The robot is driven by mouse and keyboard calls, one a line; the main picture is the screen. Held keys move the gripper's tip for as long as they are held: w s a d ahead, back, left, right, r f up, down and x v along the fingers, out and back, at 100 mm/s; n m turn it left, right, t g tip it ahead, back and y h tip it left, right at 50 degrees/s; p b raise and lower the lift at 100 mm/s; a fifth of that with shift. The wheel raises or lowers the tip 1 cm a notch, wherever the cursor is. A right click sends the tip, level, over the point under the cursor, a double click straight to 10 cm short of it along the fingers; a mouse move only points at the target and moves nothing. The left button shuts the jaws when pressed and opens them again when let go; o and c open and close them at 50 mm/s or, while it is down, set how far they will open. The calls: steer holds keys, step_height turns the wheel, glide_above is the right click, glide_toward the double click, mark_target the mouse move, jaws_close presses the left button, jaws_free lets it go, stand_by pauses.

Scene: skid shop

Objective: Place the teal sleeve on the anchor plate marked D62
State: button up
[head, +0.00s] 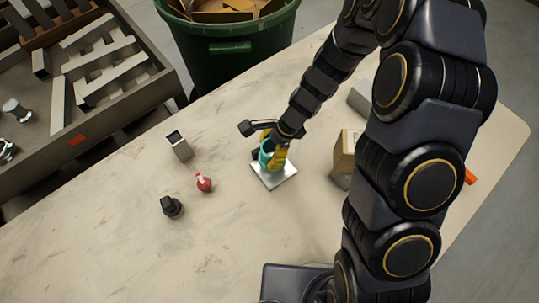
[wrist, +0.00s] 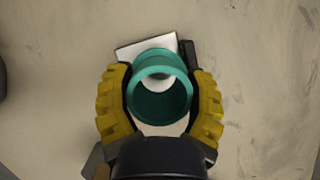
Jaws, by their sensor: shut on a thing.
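The teal sleeve (head: 266,156) is a short hollow ring between the yellow fingers of my gripper (head: 271,148). In the wrist view the sleeve (wrist: 160,88) is seen from above, with my gripper (wrist: 160,100) shut on it from both sides. A flat pale metal plate (head: 275,177) lies on the table directly under the sleeve, and it also shows in the wrist view (wrist: 135,49). I cannot tell whether the sleeve touches the plate or is just above it. No D62 marking is readable.
A grey block (head: 180,146), a small red object (head: 204,182) and a black object (head: 171,206) stand left on the table (head: 110,250). A cardboard box (head: 346,150) stands to the right. A green bin (head: 235,60) is behind. The front left is clear.

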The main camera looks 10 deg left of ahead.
mark_target(269, 158)
steer(key=shift+f, duration=1.6)
steer(key=shift+f, duration=0.1)
steer(key=o, duration=0.9)
steer(key=shift+o, duration=0.2)
steer(key=v, duration=1.2)
steer(key=s+d+r+n+h, duration=0.2)
steer(key=s+d+r+n, duration=0.2)
steer(key=s+r+n, duration=0.3)
steer(key=s+d+r+n+h, duration=0.2)
steer(key=s+d+r+n, duration=0.3)
steer(key=s, duration=0.8)
step_height(269, 158, up, 4)
steer(key=shift+s+d+f+n+h, duration=0.15)
steer(key=shift+s+n+h, duration=0.15)
steer(key=shift+n, duration=0.8)
